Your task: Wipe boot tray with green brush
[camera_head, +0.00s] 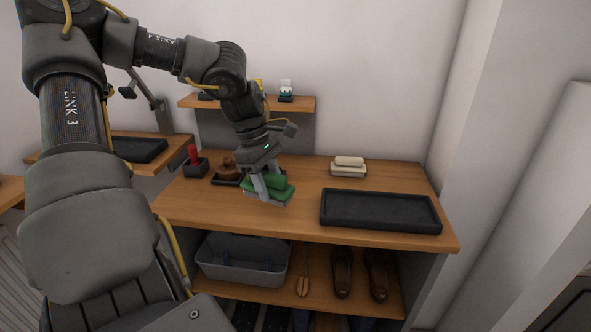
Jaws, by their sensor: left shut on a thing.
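My left gripper (262,187) points down over the middle of the wooden bench top. Its fingers are shut on the green brush (281,193), which sits at or just above a grey base; I cannot tell whether the two are apart. The fingers hide part of the brush. The boot tray (380,228), black and rectangular with a low rim, lies on the right part of the bench top and looks empty. The brush is to the left of the tray, clear of it. My right gripper is not in view.
A red-handled item (193,155) in a dark holder and a brown brush (229,166) on a dark tray stand at the back left. A cream block (348,163) lies at the back. Below are a grey bin (242,270) and brown shoes (343,272). The bench top between brush and tray is clear.

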